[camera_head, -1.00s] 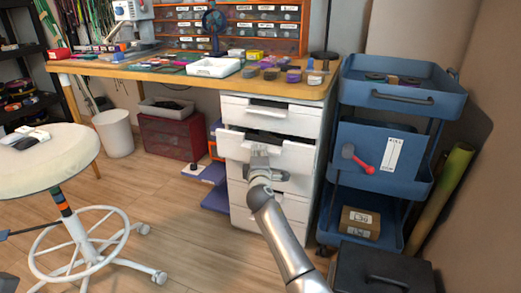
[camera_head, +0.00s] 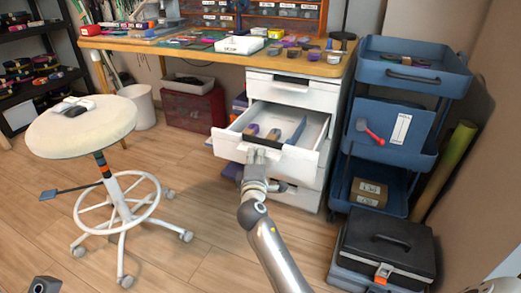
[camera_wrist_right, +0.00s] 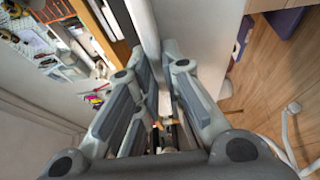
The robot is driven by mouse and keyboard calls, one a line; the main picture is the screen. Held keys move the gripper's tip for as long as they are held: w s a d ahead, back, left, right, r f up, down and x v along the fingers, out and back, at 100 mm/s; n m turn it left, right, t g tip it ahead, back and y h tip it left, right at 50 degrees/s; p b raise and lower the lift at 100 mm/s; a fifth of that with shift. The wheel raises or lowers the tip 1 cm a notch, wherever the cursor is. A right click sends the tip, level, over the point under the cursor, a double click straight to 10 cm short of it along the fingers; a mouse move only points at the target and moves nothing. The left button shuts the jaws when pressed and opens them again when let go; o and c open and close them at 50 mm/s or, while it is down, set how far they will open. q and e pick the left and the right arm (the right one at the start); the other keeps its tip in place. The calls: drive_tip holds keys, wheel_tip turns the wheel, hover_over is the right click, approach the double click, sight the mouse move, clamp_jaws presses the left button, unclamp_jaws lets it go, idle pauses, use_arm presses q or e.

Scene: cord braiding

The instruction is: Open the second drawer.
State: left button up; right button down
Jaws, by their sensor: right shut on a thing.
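The white drawer cabinet (camera_head: 325,100) stands under the right end of the table. Its second drawer (camera_head: 226,147) is pulled well out, and I see spools and a blue item inside. The top drawer (camera_head: 292,90) above it is closed. My right gripper (camera_head: 258,157) is at the middle of the second drawer's front and is shut on it. In the right wrist view, the fingers (camera_wrist_right: 158,95) lie on either side of the white drawer front (camera_wrist_right: 150,35). The exact contact is partly hidden.
A blue trolley (camera_head: 405,82) stands close right of the cabinet, with a black toolbox (camera_head: 388,240) in front of it. A white stool (camera_head: 85,130) stands at the left. The wooden floor (camera_head: 190,190) between stool and cabinet is clear.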

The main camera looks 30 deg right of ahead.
drive_tip(key=shift+s+a, duration=0.2)
drive_tip(key=shift+a, duration=0.05)
drive_tip(key=c, duration=1.5)
unclamp_jaws()
drive_tip(key=shift+c, duration=0.2)
drive_tip(key=v, duration=1.2)
drive_tip(key=shift+a, duration=0.1)
